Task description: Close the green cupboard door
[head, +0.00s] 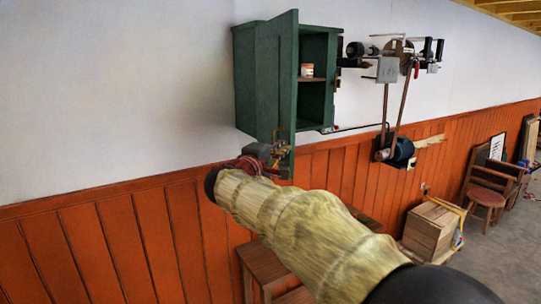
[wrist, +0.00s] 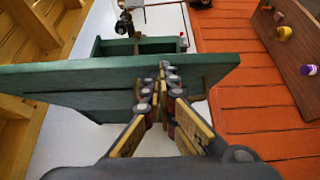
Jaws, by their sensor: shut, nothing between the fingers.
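The green cupboard (head: 243,85) hangs on the white wall. Its green door (head: 284,75) stands open, swung out toward me, and a small jar (head: 307,70) shows on a shelf inside. My gripper (head: 280,146) is at the lower part of the door. In the wrist view the door (wrist: 75,75) crosses the picture as a long green panel, with part of the cupboard (wrist: 150,45) behind it. The shut, empty fingers (wrist: 167,75) overlap the door there; I cannot tell whether they touch it.
Right of the cupboard is a wall-mounted machine with a belt (head: 400,65) and a motor (head: 402,149). A wooden table (head: 262,262) stands below, partly behind my arm. A wooden crate (head: 432,230) and a chair (head: 487,190) stand farther right. The wall left of the cupboard is clear.

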